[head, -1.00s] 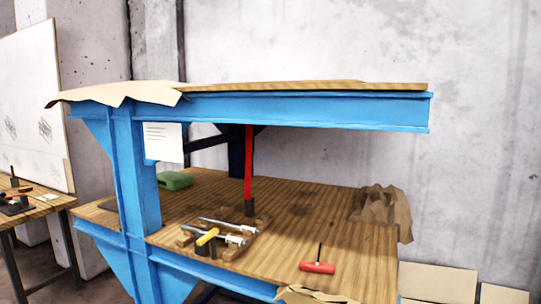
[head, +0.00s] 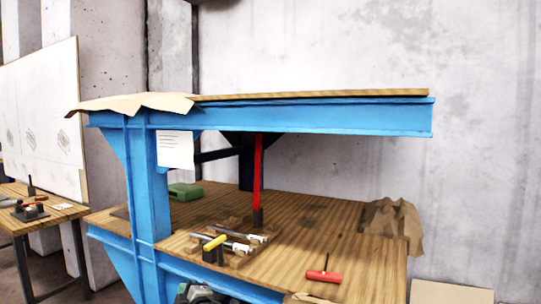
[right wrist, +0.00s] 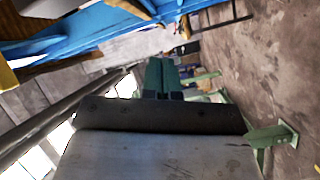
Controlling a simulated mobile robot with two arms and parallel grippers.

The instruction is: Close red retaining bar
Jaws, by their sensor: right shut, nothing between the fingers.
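The red bar (head: 258,165) stands upright on the blue bench's wooden lower deck, its foot in a dark block and its top at the blue upper beam. In front of it lies a wooden fixture (head: 236,262) with metal rods and a yellow handle (head: 215,242). A part of my right arm or gripper (head: 195,292) shows at the bottom edge of the head view, below the deck's front edge. In the right wrist view my right gripper (right wrist: 162,75) has its dark green fingers together and empty, away from the bar. My left gripper is not in view.
A red-handled tool (head: 324,274) lies on the deck at the front right. Brown cloth (head: 393,222) lies at the right end, a green case (head: 185,192) at the back. The blue upper beam (head: 320,115) overhangs the deck. A blue post (head: 162,200) stands left.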

